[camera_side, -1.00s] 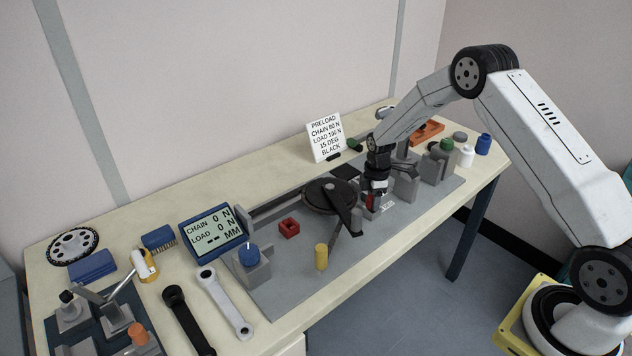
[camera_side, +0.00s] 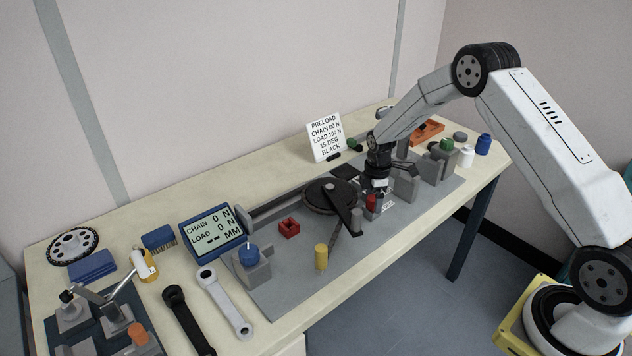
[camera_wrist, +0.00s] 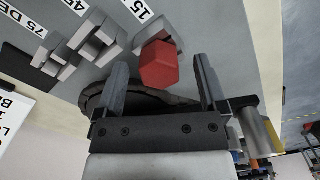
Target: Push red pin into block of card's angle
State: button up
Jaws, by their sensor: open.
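The red pin (camera_wrist: 159,66) stands in the grey block (camera_wrist: 171,30) beside the label ending in "15" in the wrist view. In the side view the red pin (camera_side: 371,202) shows just below my gripper (camera_side: 377,188). My gripper (camera_wrist: 162,88) is open, with its two fingers apart and nothing between them; the pin's head lies just beyond the fingertips. How deep the pin sits is hidden. The white card (camera_side: 325,138) reads chain 80 N, load 100 N, 15 DEG, black.
Other angle blocks (camera_wrist: 97,40) stand in a row beside the 15 block. The dark round disc with its crank arm (camera_side: 328,196) is close to the left of my gripper.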

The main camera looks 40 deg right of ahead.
jog(key=shift+r, duration=3.5)
jog(key=shift+s+a+r, duration=0.25)
jog(key=shift+a+r, duration=0.1)
jog(key=shift+a, duration=0.05)
jog(key=s+a+r+m+t, duration=0.1)
jog(key=s+a+r+m, duration=0.1)
jog(key=s+a+m, duration=0.2)
jog(key=s+a+r+m, duration=0.3)
jog(key=s+a+m, duration=0.1)
jog(key=s, duration=0.6)
jog(key=s+a+r+m+t, duration=0.1)
jog(key=s+a+r+m, duration=0.1)
jog(key=s+a+m, duration=0.2)
jog(key=s+a, duration=0.1)
jog(key=s, duration=0.2)
jog(key=shift+s+a+r+t, duration=0.15)
jog(key=shift+s+r+t, duration=0.05)
jog(key=shift+r+t, duration=0.15)
